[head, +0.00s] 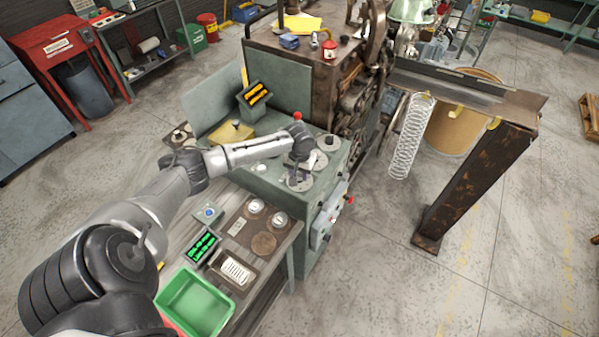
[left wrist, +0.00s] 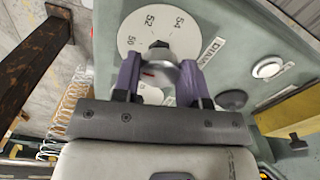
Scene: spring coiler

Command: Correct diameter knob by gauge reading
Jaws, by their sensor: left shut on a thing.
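My left gripper (head: 300,172) is over the dials on the coiler's green control panel (head: 275,176). In the left wrist view my left gripper (left wrist: 160,72) has its two purple fingers closed on the sides of the grey diameter knob (left wrist: 158,75). Behind the knob is a white dial disc (left wrist: 145,28) marked 50, 52 and 54. A label beside it begins "DIAM", the rest hidden by a finger. The gauge display (head: 203,246) on the front bench is lit green, its digits too small to read. My right gripper is not in view.
An orange display (head: 256,94) stands behind the panel. A green bin (head: 193,302), a tray (head: 234,271) of springs and a blue button box (head: 208,213) are on the bench. A long spring (head: 410,135) hangs by the rusty post (head: 465,185).

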